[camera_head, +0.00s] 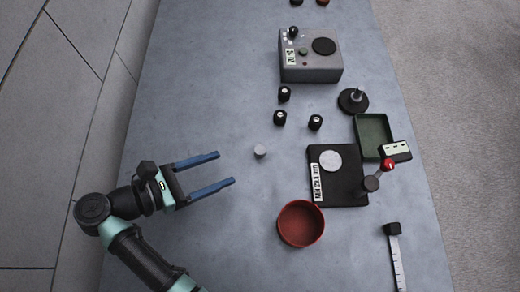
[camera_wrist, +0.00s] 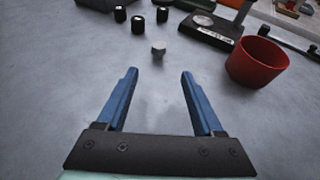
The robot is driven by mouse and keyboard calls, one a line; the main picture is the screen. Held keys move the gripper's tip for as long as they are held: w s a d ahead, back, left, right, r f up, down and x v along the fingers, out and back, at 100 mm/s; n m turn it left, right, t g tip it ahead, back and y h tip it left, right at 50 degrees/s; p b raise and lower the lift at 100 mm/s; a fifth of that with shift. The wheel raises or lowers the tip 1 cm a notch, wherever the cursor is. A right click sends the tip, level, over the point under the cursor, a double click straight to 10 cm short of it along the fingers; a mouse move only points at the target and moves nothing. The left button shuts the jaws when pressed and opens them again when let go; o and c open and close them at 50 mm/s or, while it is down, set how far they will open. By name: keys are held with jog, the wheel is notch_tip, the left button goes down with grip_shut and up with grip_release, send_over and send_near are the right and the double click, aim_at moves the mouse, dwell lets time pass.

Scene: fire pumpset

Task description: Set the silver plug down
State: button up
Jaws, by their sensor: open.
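The silver plug (camera_head: 260,151) is a small light-grey cylinder standing on the blue-grey table, left of the black plate. In the wrist view the silver plug (camera_wrist: 158,53) stands beyond my fingertips, roughly in line with the gap between them. My gripper (camera_head: 226,168) is open and empty, with its two blue fingers pointing right toward the plug. A clear gap separates the fingertips from the plug. In the wrist view my gripper (camera_wrist: 159,72) also shows spread fingers with nothing between them.
Black knobs (camera_head: 280,117) stand beyond the plug. A red bowl (camera_head: 301,242) is at its lower right. A black plate (camera_head: 350,193) with a pale disc, a green tray (camera_head: 367,126) and a grey control box (camera_head: 311,68) lie farther off. The table left of the plug is clear.

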aim_at(255, 155)
jog(key=p+x, duration=0.1)
jog(key=x, duration=0.8)
jog(key=shift+w+d+p, duration=0.3)
jog(key=shift+w+p, duration=0.05)
grip_shut()
